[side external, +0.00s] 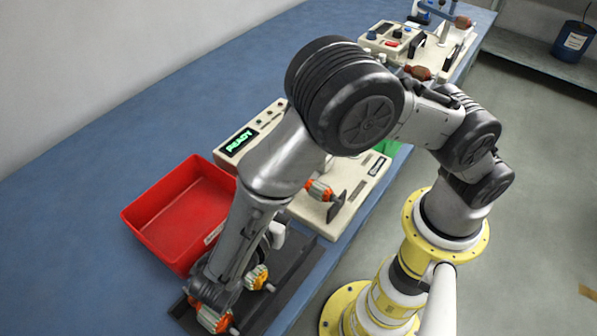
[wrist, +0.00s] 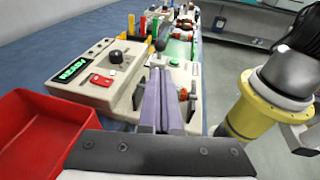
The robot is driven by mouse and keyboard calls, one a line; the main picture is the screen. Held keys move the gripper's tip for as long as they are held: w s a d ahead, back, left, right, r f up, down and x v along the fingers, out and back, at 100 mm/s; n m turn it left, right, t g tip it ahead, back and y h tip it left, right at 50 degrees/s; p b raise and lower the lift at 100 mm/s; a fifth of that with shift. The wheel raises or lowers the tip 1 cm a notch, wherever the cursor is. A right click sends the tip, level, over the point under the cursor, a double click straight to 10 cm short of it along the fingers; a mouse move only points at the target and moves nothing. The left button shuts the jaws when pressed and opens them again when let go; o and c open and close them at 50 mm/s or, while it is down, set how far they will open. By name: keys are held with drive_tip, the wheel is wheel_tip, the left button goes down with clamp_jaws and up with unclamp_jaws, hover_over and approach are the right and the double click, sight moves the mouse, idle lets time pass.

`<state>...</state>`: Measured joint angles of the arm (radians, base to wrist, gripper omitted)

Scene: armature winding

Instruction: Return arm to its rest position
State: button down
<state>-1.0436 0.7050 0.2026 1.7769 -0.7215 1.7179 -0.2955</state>
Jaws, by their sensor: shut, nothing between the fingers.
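My gripper (wrist: 160,72) shows in the wrist view with its two grey-purple fingers pressed together and nothing between them. In that view the fingers are in front of a beige winding machine (wrist: 95,90) whose green display reads READY. An armature with orange windings (wrist: 183,94) sits at the machine, just right of the fingers; it also shows in the side external view (side external: 320,190). In the side external view my arm hides most of the gripper. Two more orange-wound armatures (side external: 258,277) (side external: 212,318) are at the dark tray (side external: 302,262) at the front.
A red bin (side external: 150,222) stands left of the machine; its inside looks empty. Further benchtop equipment (side external: 385,40) stands at the far end of the blue table (side external: 110,130). A blue bucket (side external: 573,42) is at the back right. The table's left part is clear.

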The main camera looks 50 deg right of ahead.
drive_tip(key=shift+a, duration=0.25)
